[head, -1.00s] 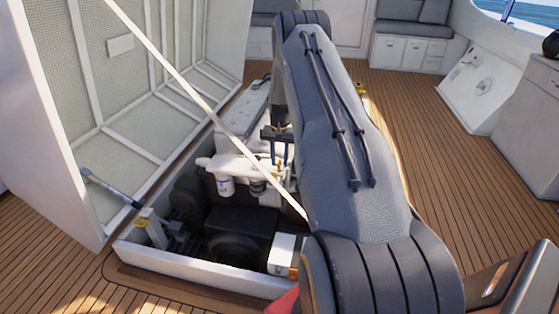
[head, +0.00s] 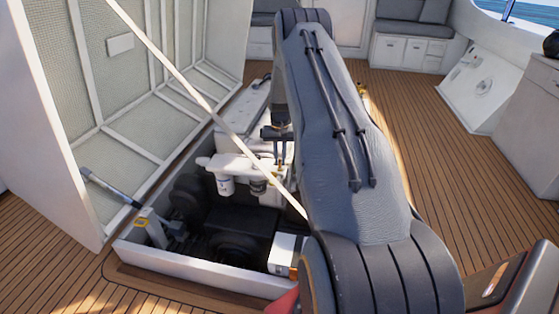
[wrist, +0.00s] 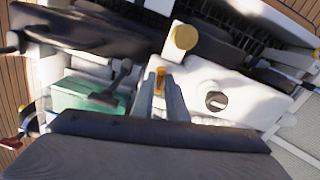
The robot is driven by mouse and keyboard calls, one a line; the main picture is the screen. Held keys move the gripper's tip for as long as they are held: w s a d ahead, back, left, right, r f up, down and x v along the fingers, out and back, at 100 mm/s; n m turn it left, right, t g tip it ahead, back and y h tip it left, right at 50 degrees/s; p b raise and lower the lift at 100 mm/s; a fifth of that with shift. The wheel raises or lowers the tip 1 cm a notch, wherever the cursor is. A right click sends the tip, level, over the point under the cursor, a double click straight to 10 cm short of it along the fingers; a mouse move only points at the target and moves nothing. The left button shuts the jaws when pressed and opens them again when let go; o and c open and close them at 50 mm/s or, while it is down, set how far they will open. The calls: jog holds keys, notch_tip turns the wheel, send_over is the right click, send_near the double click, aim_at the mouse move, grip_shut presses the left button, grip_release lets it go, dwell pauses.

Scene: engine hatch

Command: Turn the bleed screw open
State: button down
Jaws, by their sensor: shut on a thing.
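The bleed screw (wrist: 160,76) shows in the wrist view as a small brass-coloured piece between my fingertips. My gripper (wrist: 163,92) is shut on it, with one grey finger on each side. In the head view my gripper (head: 279,152) points down at the white filter housing (head: 235,166) on the engine. The screw is too small there to make out clearly, and its lower part is hidden in the wrist view.
Two filters (head: 225,186) hang under the housing. In the wrist view a yellow cap (wrist: 185,37) and a round black-and-white cap (wrist: 216,101) are near my fingers. The open hatch lid (head: 120,110) stands left, and a pale strap (head: 190,87) crosses in front of the engine.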

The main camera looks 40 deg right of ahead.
jog(key=n, duration=0.4)
jog(key=shift+n+b, duration=0.3)
jog(key=n, duration=0.3)
jog(key=shift+n, duration=0.4)
jog(key=n, duration=0.3)
jog(key=shift+n, duration=2.1)
jog(key=c, duration=1.8)
grip_release()
jog(key=shift+o, duration=0.2)
jog(key=shift+r, duration=0.1)
